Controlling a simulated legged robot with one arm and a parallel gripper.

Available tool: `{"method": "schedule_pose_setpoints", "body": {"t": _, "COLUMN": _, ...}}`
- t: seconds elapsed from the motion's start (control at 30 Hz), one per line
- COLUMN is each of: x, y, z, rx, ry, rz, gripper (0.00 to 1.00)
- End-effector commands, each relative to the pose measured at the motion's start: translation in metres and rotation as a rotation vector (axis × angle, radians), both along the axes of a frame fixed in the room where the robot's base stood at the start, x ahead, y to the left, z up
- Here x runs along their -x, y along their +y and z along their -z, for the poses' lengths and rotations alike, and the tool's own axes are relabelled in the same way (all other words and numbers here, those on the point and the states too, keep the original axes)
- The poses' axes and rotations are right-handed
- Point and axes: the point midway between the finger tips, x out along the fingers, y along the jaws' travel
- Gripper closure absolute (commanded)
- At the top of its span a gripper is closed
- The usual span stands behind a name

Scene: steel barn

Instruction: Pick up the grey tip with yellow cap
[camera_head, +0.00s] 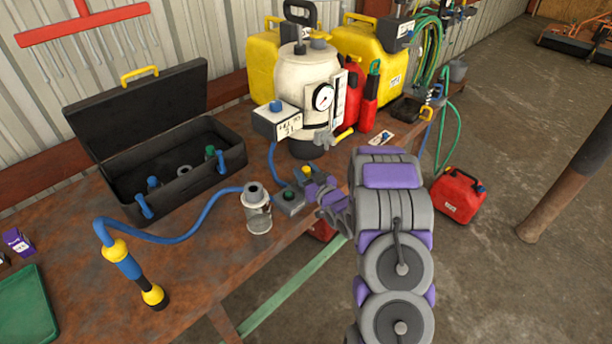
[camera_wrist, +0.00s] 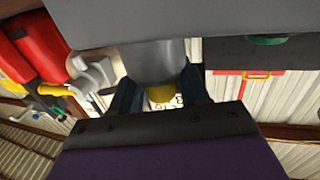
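The grey tip with yellow cap (camera_wrist: 161,93) shows in the wrist view as a grey cylinder ending in a yellow cap. In the head view its yellow cap (camera_head: 306,169) shows beside the grey fitting with a green button, on the bench near the front edge. My gripper (camera_head: 318,190) is right at the tip from the right. In the wrist view the dark fingers of my gripper (camera_wrist: 160,98) stand apart on either side of the cap, partly hidden by the cylinder. I see no firm grip on it.
A grey metal cylinder (camera_head: 256,210) stands left of my gripper, near a blue hose (camera_head: 185,236). A white tank with a gauge (camera_head: 306,90) stands behind. An open black case (camera_head: 165,165) is at the left. A red can (camera_head: 459,195) stands on the floor at the right.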

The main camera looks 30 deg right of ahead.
Motion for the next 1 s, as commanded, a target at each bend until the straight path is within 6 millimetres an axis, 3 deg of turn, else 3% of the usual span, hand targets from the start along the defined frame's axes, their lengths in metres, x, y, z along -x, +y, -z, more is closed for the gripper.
{"method": "schedule_pose_setpoints", "body": {"t": 0.37, "x": 0.000, "y": 0.000, "z": 0.001, "rx": -0.001, "ry": 0.003, "rz": 0.000, "gripper": 1.00}}
{"method": "schedule_pose_setpoints", "body": {"t": 0.73, "x": 0.000, "y": 0.000, "z": -0.002, "rx": -0.001, "ry": 0.004, "rz": 0.000, "gripper": 1.00}}
{"method": "schedule_pose_setpoints", "body": {"t": 1.0, "x": 0.000, "y": 0.000, "z": -0.036, "rx": 0.003, "ry": -0.002, "rz": 0.000, "gripper": 1.00}}
